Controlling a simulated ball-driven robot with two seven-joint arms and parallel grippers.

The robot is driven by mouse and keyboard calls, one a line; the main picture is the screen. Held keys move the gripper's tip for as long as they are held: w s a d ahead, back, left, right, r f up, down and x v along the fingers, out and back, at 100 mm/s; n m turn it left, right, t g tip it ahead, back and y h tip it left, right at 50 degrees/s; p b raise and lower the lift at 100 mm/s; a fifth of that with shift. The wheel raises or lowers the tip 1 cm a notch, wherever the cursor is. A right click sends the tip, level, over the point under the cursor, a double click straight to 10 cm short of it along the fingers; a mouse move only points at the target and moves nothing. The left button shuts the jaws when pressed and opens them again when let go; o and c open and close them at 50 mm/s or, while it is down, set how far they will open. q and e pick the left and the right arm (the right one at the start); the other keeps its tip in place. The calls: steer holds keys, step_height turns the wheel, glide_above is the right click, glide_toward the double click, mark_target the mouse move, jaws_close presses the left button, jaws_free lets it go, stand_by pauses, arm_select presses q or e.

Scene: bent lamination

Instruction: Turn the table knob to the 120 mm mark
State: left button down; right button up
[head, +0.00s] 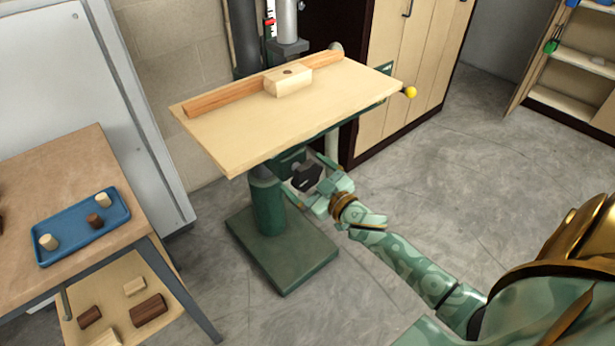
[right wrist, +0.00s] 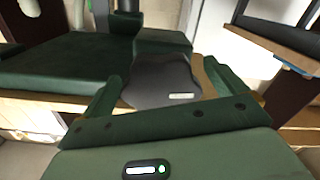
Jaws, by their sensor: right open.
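The dark lobed table knob (head: 306,177) is under the drill-press table (head: 245,140), on the green column's side. In the right wrist view the knob (right wrist: 162,82) is large, with a small pale mark near its lower edge. My right gripper (head: 311,180) is open, its fingers (right wrist: 160,78) on either side of the knob; I cannot tell whether they touch it. A scale with a red marker (head: 268,28) is at the column's top; its marks are too small to read. My left gripper is not in view.
A wooden fence (head: 215,97) and a wood block (head: 288,82) are on the drill-press table. A yellow-ball handle (head: 410,92) sticks out at its right corner. A bench (head: 60,165) with a blue tray (head: 75,240) stands left. The floor at right is clear.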

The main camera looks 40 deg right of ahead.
steer(key=c, duration=1)
steer(key=shift+o, duration=0.2)
steer(key=shift+r+n+p, duration=0.15)
steer(key=shift+n+p, duration=0.25)
steer(key=shift+d+n, duration=0.1)
steer(key=shift+n, duration=0.4)
steer(key=o, duration=1)
steer(key=shift+f, duration=0.2)
steer(key=shift+c, duration=0.2)
